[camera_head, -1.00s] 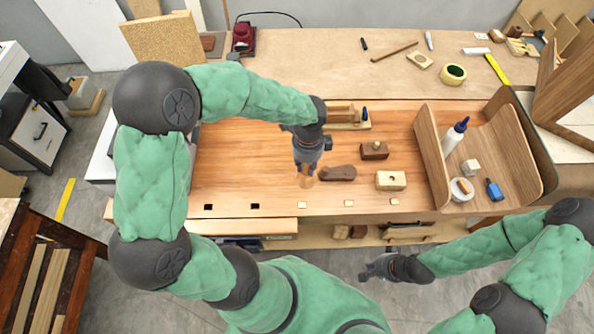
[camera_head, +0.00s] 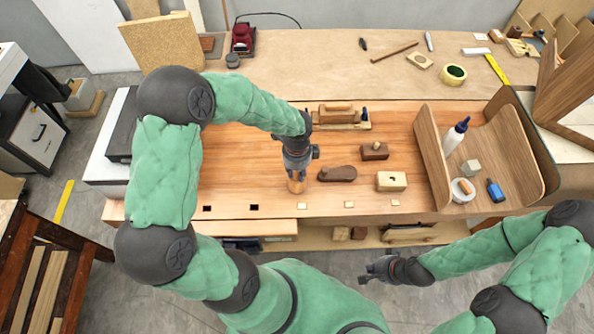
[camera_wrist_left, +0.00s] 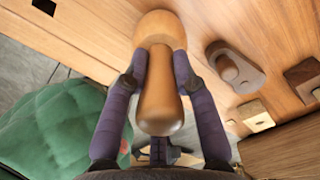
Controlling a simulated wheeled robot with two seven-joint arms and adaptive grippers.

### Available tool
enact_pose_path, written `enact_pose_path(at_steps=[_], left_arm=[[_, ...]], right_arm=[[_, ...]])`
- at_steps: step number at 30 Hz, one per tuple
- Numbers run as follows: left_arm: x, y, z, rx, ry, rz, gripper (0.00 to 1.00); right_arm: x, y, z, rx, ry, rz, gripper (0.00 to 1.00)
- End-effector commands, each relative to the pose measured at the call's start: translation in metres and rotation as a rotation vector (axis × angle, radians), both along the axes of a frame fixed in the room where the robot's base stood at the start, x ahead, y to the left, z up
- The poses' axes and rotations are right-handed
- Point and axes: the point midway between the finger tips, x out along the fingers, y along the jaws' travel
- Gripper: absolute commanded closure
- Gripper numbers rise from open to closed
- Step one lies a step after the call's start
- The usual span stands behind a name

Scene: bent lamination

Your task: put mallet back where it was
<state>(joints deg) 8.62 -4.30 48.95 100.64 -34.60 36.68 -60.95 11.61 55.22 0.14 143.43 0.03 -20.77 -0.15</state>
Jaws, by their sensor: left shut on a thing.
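The mallet (camera_wrist_left: 158,90) is a turned piece of light wood with a rounded handle end and a wider round head. My left gripper (camera_wrist_left: 155,75) is shut on its handle, with a finger on each side. In the head view the mallet (camera_head: 297,186) shows below my left gripper (camera_head: 297,176), over the front part of the bench top. Its head is close to the wood; I cannot tell whether it touches. My right gripper (camera_head: 372,270) is in front of the bench, away from everything on it; its finger opening is too small to tell.
A dark wooden tool (camera_head: 337,174) lies just right of the mallet. A dark block (camera_head: 374,151), a light block (camera_head: 391,181) and a wooden plane (camera_head: 338,115) are nearby. A curved wooden form (camera_head: 435,150) holds a glue bottle (camera_head: 455,136). The bench left of the mallet is clear.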

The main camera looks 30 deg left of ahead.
Motion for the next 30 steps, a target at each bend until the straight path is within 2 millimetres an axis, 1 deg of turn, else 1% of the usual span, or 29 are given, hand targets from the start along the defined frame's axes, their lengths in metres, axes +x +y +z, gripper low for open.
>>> enact_pose_path(at_steps=[3, 4, 6, 16, 19, 23, 30], left_arm=[[0.000, 0.000, -0.004, 0.000, -0.001, 0.000, 1.00], [0.000, 0.000, -0.003, 0.000, 0.001, 0.000, 0.64], [0.000, 0.000, -0.003, 0.000, 0.000, 0.000, 0.48], [0.000, 0.000, -0.002, 0.000, 0.000, 0.000, 0.48], [0.000, 0.000, 0.004, 0.000, -0.001, 0.000, 0.48], [0.001, 0.000, 0.022, 0.001, -0.004, 0.000, 0.48], [0.001, 0.000, 0.071, 0.001, -0.005, 0.000, 0.48]], right_arm=[[0.000, 0.000, -0.003, 0.000, 0.000, 0.000, 1.00], [0.000, 0.000, -0.002, 0.000, 0.000, 0.000, 1.00], [0.000, 0.000, -0.002, 0.000, 0.000, 0.000, 1.00], [0.000, 0.000, -0.001, 0.000, 0.000, 0.000, 1.00], [0.000, 0.000, 0.002, 0.000, 0.000, 0.000, 1.00], [0.000, 0.000, 0.004, 0.000, 0.000, 0.000, 1.00], [0.000, 0.000, 0.012, 0.000, 0.000, 0.000, 1.00]])
